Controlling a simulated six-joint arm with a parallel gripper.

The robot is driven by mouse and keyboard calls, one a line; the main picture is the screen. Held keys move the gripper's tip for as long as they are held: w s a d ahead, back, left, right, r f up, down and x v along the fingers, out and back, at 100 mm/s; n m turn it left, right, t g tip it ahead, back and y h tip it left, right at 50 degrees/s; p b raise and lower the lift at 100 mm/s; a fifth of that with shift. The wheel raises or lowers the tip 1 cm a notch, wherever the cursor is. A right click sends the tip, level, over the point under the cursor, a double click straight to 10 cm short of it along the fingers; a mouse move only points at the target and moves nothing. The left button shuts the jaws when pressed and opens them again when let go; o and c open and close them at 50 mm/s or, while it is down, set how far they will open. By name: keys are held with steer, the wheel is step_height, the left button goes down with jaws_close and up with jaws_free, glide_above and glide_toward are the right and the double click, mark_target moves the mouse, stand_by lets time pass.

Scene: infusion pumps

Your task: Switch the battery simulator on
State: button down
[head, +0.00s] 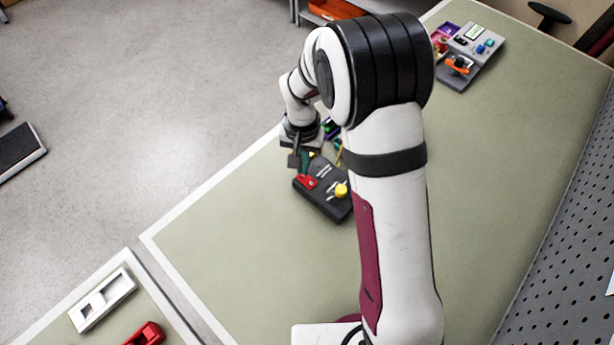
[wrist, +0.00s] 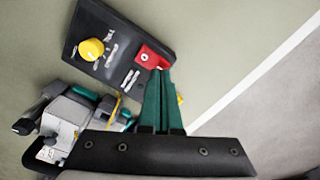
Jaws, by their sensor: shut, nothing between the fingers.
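A black box with a yellow knob (head: 341,189) and a red part (head: 306,183), which looks like the battery simulator (head: 322,202), lies on the green table. In the wrist view the box (wrist: 118,68) shows its yellow knob (wrist: 91,49), white markings and the red part (wrist: 150,56) at one end. My gripper (head: 304,172) is above the red end of the box. Its green fingers (wrist: 161,73) are together and empty, with the tips over the edge of the red part. Whether they touch it I cannot tell.
A grey device with teal parts (wrist: 68,112) stands close beside the box, partly hidden by my arm in the head view. Another grey device with an orange part (head: 470,55) is at the far end of the table (head: 230,260). The near left of the table is clear.

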steer(key=shift+f, duration=0.9)
stand_by(0.8)
steer(key=shift+r, duration=3.5)
